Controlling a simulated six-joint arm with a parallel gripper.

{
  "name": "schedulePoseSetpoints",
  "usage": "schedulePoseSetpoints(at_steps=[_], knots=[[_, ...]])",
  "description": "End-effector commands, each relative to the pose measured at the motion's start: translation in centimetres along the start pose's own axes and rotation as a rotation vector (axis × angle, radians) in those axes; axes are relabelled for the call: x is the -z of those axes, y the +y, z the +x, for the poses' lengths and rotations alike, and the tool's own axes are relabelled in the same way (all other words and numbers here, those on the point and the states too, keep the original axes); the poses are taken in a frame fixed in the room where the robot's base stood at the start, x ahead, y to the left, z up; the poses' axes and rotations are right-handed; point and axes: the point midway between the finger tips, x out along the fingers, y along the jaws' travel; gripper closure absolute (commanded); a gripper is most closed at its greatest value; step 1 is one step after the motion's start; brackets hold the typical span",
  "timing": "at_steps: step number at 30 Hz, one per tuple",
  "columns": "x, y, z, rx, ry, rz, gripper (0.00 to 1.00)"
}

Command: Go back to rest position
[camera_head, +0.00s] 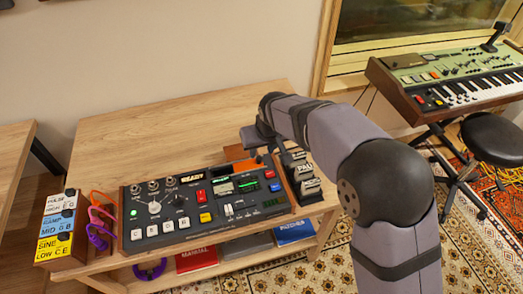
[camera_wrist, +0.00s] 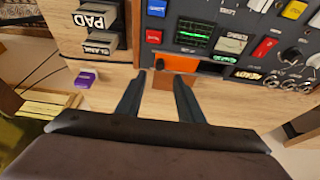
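My gripper (camera_wrist: 160,76) is open in the wrist view, with a clear gap between its two dark fingers. Nothing is held between them. In the head view my gripper (camera_head: 256,146) is small and partly hidden by my arm, above the table behind the console. The dark console (camera_head: 215,208) with knobs, coloured buttons and a green display lies on the wooden table (camera_head: 160,118). An orange piece (camera_wrist: 178,64) on a brown block lies just beyond the fingertips in the wrist view. I cannot tell whether the fingers touch it.
A rack of labelled blocks (camera_head: 303,175) stands right of the console. Coloured label blocks (camera_head: 58,225) and looped cables (camera_head: 102,215) are at its left. A purple block (camera_wrist: 87,79) lies nearby. A keyboard (camera_head: 460,85) and stool (camera_head: 494,135) stand right. The table's back left is clear.

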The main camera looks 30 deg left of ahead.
Motion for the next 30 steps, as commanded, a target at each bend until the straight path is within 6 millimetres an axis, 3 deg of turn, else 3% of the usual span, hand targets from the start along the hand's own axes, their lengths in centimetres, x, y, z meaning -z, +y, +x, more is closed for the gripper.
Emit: schedulePoseSetpoints(at_steps=[11,14,17,20,23,27,30], knots=[[-0.1,0.2,-0.1,-0.001,-0.002,0.003,0.66],[-0.7,1.6,-0.6,-0.01,-0.012,0.024,0.66],[-2.0,4.2,-1.8,-0.028,-0.033,0.066,0.66],[-4.6,8.0,-3.7,-0.054,-0.068,0.133,0.66],[-8.5,12.2,-6.2,-0.083,-0.113,0.222,0.66],[-15.8,17.1,-10.2,-0.12,-0.186,0.371,0.66],[-21.4,19.1,-13.0,-0.14,-0.237,0.479,0.66]])
